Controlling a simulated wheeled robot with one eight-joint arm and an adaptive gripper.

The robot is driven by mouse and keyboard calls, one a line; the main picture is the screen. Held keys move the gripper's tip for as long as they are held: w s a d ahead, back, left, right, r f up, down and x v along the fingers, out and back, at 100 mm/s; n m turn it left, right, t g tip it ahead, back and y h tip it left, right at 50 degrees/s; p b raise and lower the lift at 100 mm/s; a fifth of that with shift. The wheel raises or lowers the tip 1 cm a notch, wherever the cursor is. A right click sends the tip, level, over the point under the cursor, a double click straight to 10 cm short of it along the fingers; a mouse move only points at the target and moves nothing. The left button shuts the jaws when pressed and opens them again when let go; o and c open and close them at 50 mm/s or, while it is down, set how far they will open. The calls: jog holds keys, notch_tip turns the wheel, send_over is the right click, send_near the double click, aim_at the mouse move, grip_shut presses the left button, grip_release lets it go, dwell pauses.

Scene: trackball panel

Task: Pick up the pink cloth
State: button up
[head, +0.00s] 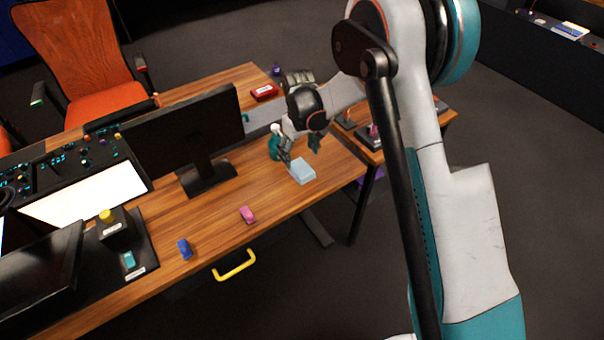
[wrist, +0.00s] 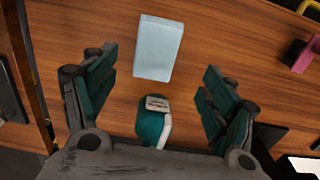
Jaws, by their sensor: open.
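A small pink object (head: 247,215) lies near the front edge of the wooden desk (head: 225,225); I cannot tell whether it is cloth. My gripper (head: 298,146) is over the far right end of the desk, open and empty. In the wrist view, its fingers (wrist: 158,105) are spread on both sides of a teal bottle (wrist: 150,124) with a white part. A pale blue block (head: 302,171) lies close by; it also shows beyond the bottle (wrist: 158,48).
A blue object (head: 184,249) and a yellow handle (head: 234,265) are near the desk's front edge. A monitor (head: 185,135) stands behind. A red box (head: 264,91) is at the back. A side table (head: 440,117) adjoins on the right. The desk's front middle is mostly clear.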

aim_at(301, 168)
jog(key=shift+w+d+f+b, duration=0.15)
jog(key=shift+f+b, duration=0.55)
jog(key=shift+f, duration=1.25)
jog(key=shift+d+f+b, duration=0.1)
jog(key=shift+f+b, duration=0.6)
jog(key=shift+f, duration=1.25)
jog(key=shift+r, duration=0.1)
jog(key=c, duration=1)
